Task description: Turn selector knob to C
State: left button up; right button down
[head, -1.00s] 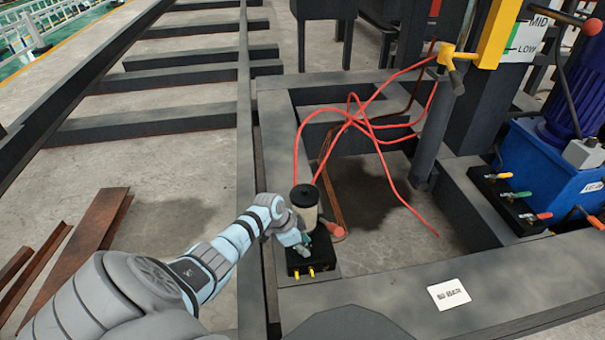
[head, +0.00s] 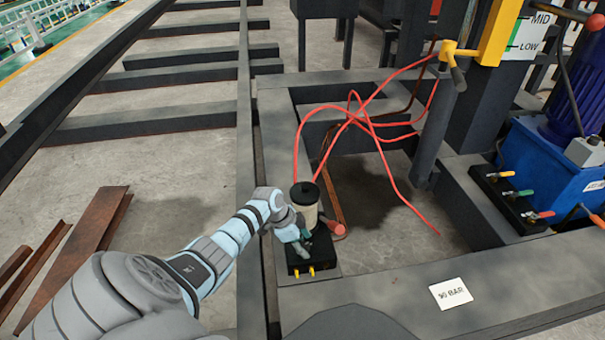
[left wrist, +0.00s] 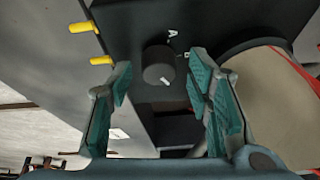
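The selector knob (left wrist: 158,65) is a dark round knob with a white mark near its lower right edge in the left wrist view. It sits on a black box (left wrist: 125,20), which also shows in the head view (head: 298,258). A white letter A and another, partly hidden letter stand beside the knob. I cannot make out a C. My left gripper (left wrist: 160,108) is open, its teal fingers on either side of the knob, with gaps between. In the head view the left gripper (head: 303,243) is over the box and hides the knob. My right gripper is not in view.
A cream canister with a black lid (head: 304,205) stands just behind the box, close to the right finger in the wrist view. Yellow fittings (head: 311,272) stick out of the box's front. Red hoses (head: 355,115) run behind. A white 90 BAR card (head: 451,293) lies at right.

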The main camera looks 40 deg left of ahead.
pick_arm(q)
jog(key=shift+r, duration=0.1)
jog(key=v, duration=1.2)
